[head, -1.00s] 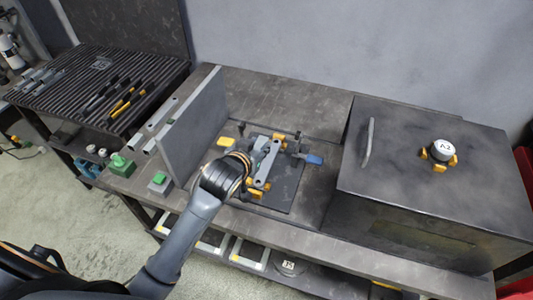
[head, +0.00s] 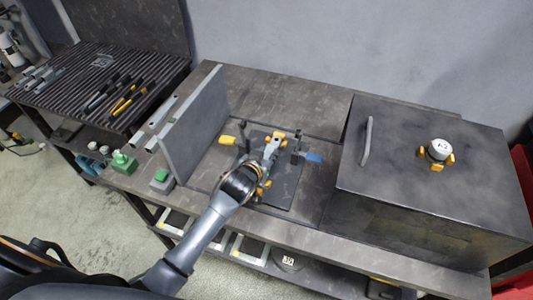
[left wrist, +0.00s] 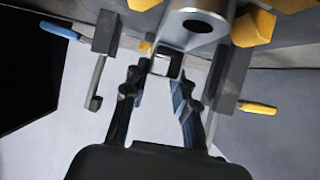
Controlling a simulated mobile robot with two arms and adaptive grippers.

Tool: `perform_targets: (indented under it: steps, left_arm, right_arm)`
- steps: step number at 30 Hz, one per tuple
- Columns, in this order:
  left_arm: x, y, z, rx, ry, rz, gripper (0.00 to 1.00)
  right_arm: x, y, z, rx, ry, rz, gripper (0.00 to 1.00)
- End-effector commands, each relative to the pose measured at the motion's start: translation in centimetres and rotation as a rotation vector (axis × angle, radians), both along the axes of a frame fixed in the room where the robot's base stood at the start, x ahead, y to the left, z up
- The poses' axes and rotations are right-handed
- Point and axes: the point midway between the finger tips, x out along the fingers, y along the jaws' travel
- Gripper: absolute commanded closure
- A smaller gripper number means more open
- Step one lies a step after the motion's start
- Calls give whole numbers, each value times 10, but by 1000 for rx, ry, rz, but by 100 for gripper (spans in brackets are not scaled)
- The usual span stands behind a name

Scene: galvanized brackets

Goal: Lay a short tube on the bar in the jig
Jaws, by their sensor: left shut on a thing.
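The jig (head: 287,185) is a dark plate with clamps on the bench, with yellow blocks around a grey bar (head: 271,149). The bar's rounded end with a hole shows at the top of the left wrist view (left wrist: 203,12). My left gripper (head: 264,168) is over the jig and hides part of the bar. In the left wrist view its fingers (left wrist: 162,78) are shut on a short square tube (left wrist: 167,66), whose open end faces the camera. The tube appears close to the bar; I cannot tell whether they touch. My right gripper is not in view.
A blue clamp handle (head: 314,157) and a yellow one (head: 227,140) flank the jig. A grey upright panel (head: 195,125) stands left, a large dark box (head: 430,190) right. Further tubes (head: 35,76) and pens or tools (head: 122,100) lie on the slatted rack.

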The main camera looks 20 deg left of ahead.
Motion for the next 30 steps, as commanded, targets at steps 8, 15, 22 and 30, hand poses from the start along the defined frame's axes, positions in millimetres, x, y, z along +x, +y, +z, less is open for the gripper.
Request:
perform_targets:
  steps: [8, 15, 22, 30]
  left_arm:
    - [0, 0, -2, 0, 1, 0, 50]
    - [0, 0, 2, 1, 0, 0, 50]
    - [-24, 1, 13, 0, 1, 0, 50]
    - [-71, 4, 38, 1, 1, 1, 50]
  right_arm:
    - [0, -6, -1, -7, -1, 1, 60]
    - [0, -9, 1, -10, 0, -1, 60]
    - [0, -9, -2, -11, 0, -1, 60]
    - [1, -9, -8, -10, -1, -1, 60]
